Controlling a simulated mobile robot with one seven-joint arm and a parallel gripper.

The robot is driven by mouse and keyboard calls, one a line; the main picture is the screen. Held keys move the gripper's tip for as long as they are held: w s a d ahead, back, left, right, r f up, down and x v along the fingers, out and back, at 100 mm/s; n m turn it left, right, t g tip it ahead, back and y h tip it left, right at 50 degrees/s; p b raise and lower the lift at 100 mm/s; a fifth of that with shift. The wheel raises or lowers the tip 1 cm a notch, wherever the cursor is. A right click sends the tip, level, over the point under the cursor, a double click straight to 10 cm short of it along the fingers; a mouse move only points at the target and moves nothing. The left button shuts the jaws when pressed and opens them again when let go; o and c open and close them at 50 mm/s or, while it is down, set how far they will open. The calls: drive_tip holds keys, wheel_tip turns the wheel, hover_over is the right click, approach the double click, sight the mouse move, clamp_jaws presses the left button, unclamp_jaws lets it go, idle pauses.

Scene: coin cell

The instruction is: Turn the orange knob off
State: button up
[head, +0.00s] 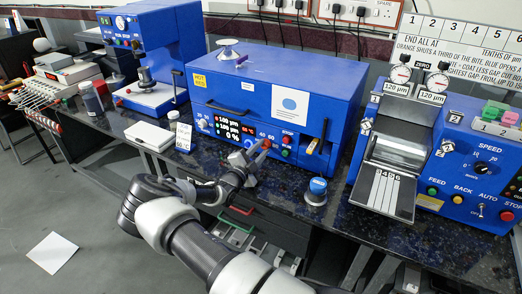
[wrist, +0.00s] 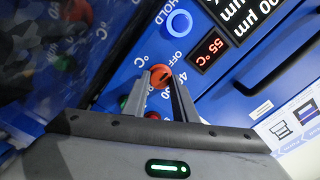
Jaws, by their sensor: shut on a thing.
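The orange knob (wrist: 161,75) is on the blue front panel of the middle machine (head: 262,86). In the wrist view it sits between the two fingertips of my gripper (wrist: 163,87), which is shut on it. A dark pointer mark shows on the knob, its exact setting partly hidden by a finger. The label OFF is beside the knob, with a 40 mark close by. In the head view my gripper (head: 258,150) reaches the panel below the display, and the knob is mostly hidden there.
A lit display (wrist: 211,48) reads 55 °C beside the knob. A blue round button (wrist: 179,23) is near it. Red and green buttons sit close to my fingers. A blue-topped round item (head: 317,187) stands on the dark speckled bench to the right.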

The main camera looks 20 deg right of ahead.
drive_tip(key=shift+n, duration=0.4)
drive_tip(key=o, duration=1)
drive_tip(key=shift+o, duration=0.2)
drive_tip(key=p+v, duration=0.1)
drive_tip(key=v, duration=1.6)
drive_tip(key=shift+a, duration=0.25)
drive_tip(key=shift+s, duration=0.15)
